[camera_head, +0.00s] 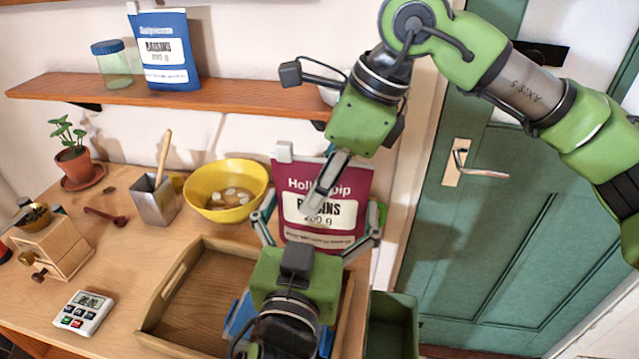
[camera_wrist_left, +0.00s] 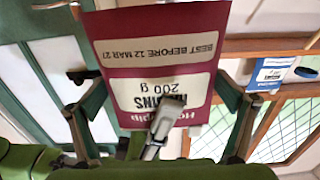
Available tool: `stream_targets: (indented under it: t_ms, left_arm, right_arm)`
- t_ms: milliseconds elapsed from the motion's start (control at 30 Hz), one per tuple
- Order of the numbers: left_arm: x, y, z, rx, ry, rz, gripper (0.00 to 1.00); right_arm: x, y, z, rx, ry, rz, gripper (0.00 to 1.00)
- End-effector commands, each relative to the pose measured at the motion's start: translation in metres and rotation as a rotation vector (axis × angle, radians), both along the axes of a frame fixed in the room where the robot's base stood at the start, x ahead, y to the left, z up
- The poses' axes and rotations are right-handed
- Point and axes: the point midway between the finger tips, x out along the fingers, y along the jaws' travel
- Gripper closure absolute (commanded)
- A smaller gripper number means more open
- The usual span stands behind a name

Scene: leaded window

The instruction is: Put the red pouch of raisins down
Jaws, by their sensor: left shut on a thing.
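The red pouch of raisins (camera_head: 350,185) stands upright in front of the wall, over the right end of the worktop. Its label also shows upside down in the left wrist view (camera_wrist_left: 210,70). My left gripper (camera_head: 316,234) is below it, shut on it with one finger at each side edge; both fingers show in the left wrist view (camera_wrist_left: 160,105). My right gripper (camera_head: 322,195) comes down from above, with a finger across the pouch's front. Whether it grips the pouch cannot be told. What lies under the pouch is hidden.
A wooden tray (camera_head: 160,300) with a blue thing (camera_head: 238,318) lies below. A yellow bowl (camera_head: 225,205), metal pot (camera_head: 154,200), and timer (camera_head: 83,312) stand left. A shelf (camera_head: 230,97) holds a blue pouch (camera_head: 168,55) and jar (camera_head: 112,65). A green bin (camera_head: 392,325) is right.

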Motion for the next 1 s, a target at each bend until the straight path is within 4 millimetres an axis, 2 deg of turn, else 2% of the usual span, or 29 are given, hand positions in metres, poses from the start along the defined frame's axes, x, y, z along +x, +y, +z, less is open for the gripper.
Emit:
stream_targets:
  t_ms: [100,133,433,567,733,833,1000]
  left_arm:
    - [-0.001,0.000,0.001,-0.002,-0.003,-0.002,0.33]
    - [-0.001,0.000,0.001,-0.002,-0.003,-0.002,0.00]
    - [-0.001,-0.001,0.003,-0.008,-0.006,0.001,0.00]
    - [-0.006,-0.001,0.018,-0.071,-0.037,0.017,0.00]
    - [-0.026,0.001,0.060,-0.276,-0.145,0.050,0.00]
    - [-0.035,-0.007,0.109,-0.365,-0.293,0.011,0.00]
    - [-0.049,-0.036,0.189,-0.321,-0.555,-0.111,0.00]
  right_arm:
    - [0.003,-0.001,0.001,0.000,-0.006,-0.006,1.00]
    - [0.003,-0.001,0.001,0.001,-0.007,-0.006,1.00]
    - [0.003,-0.001,0.001,0.001,-0.006,-0.006,1.00]
    - [0.002,-0.001,0.001,0.001,-0.006,-0.005,1.00]
    - [0.002,-0.001,0.001,0.001,-0.006,-0.005,1.00]
    - [0.002,-0.001,0.001,0.001,-0.006,-0.005,1.00]
    - [0.002,-0.001,0.001,0.001,-0.006,-0.005,1.00]
